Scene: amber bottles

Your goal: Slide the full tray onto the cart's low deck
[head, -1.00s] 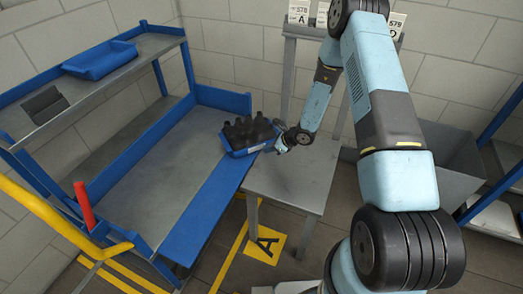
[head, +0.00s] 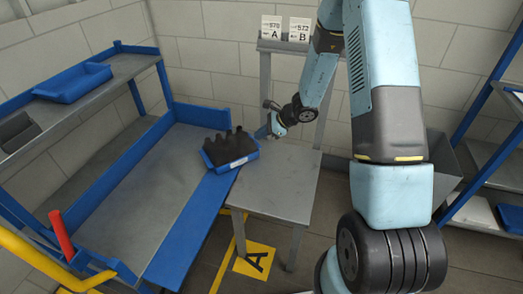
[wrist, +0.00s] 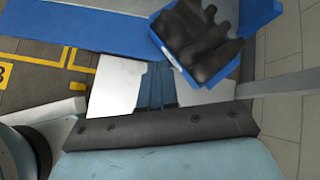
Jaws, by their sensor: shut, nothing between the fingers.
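The full tray (head: 240,163) is blue with a white label on its front and holds several dark bottles (head: 222,147). It sits askew where the cart's low deck (head: 155,155) meets the grey stand (head: 278,180). It seems to straddle the blue edge of the deck. My gripper (head: 268,130) is shut and empty just off the tray's back right corner; I cannot tell if it touches. In the wrist view, the tray (wrist: 268,14) is at the upper right, with the shut fingers (wrist: 155,85) to its lower left.
The cart's upper shelf (head: 75,103) holds an empty blue tray (head: 72,83) and a dark bin (head: 18,135). Most of the low deck is clear. Signs A and B (head: 299,30) stand behind the stand.

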